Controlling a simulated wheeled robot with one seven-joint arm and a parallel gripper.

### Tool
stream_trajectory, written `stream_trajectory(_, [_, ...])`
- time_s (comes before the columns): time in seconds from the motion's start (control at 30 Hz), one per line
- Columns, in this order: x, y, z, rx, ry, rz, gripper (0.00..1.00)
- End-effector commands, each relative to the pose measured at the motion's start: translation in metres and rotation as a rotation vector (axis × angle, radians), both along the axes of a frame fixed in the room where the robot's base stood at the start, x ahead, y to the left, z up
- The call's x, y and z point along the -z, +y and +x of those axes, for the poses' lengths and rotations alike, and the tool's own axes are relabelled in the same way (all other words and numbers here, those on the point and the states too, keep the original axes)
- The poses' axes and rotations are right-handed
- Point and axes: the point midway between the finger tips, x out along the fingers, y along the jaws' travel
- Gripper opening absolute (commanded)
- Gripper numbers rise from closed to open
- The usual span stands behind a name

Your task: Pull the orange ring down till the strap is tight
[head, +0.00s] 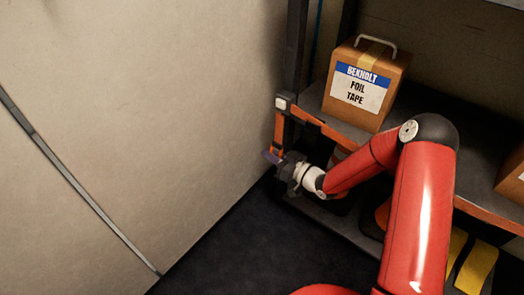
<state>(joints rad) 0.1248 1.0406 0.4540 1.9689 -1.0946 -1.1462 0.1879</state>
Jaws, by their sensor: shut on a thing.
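An orange strap (279,132) hangs down along the corner post of the shelf unit from a small pale block (284,102). My gripper (275,158) is at the lower end of this strap, close to the wall. It is shut on the orange ring there. The ring is mostly hidden by the fingers and too small to make out clearly. The strap between block and gripper looks about straight; I cannot tell how tight it is.
A cardboard box labelled foil tape (364,83) stands on the upper shelf, right of the strap. The shelf's orange front edge (478,212) runs close by my arm. A beige wall (150,100) is at the left. Dark floor (225,240) lies clear below.

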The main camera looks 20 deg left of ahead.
Motion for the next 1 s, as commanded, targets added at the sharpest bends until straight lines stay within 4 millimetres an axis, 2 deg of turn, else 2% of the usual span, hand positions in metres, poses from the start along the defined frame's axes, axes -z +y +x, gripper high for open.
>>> stream_trajectory(0.03, [0.012,-0.001,-0.001,-0.001,0.001,-0.003,0.0])
stream_trajectory(0.17, [0.022,0.0,-0.001,-0.003,0.0,-0.003,0.0])
stream_trajectory(0.57, [0.024,0.0,-0.001,-0.003,0.0,-0.004,0.0])
stream_trajectory(0.6, [0.024,0.0,-0.001,-0.003,0.001,-0.003,0.14])
stream_trajectory(0.73, [0.024,0.0,-0.001,-0.003,0.001,-0.002,0.32])
stream_trajectory(1.0, [0.023,0.0,-0.001,-0.001,0.0,-0.001,0.32])
